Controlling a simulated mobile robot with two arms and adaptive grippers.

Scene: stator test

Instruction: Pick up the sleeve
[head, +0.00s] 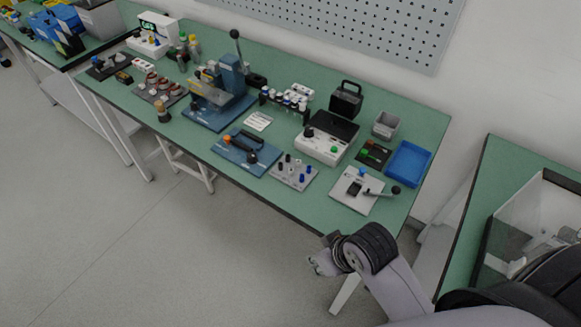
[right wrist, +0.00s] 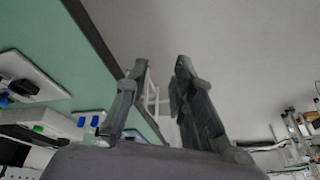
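I cannot tell for sure which part is the sleeve. Small blue and dark cylinders stand on a light plate (head: 290,181) near the table's front edge, and small dark and white cylinders stand in a rack (head: 286,101) farther back. My right gripper (head: 321,263) is in front of the table's front edge, over the floor, apart from all of these. In the right wrist view its two fingers (right wrist: 161,66) stand apart with nothing between them; blue pieces (right wrist: 88,121) show beside the left finger. My left gripper is out of view.
The green table (head: 425,125) carries a lever press (head: 230,80), a blue fixture (head: 243,153), a white tester (head: 322,147), a lever plate (head: 357,195) and a blue tray (head: 408,164). A second green table (head: 490,165) stands at right. The floor (head: 150,255) in front is clear.

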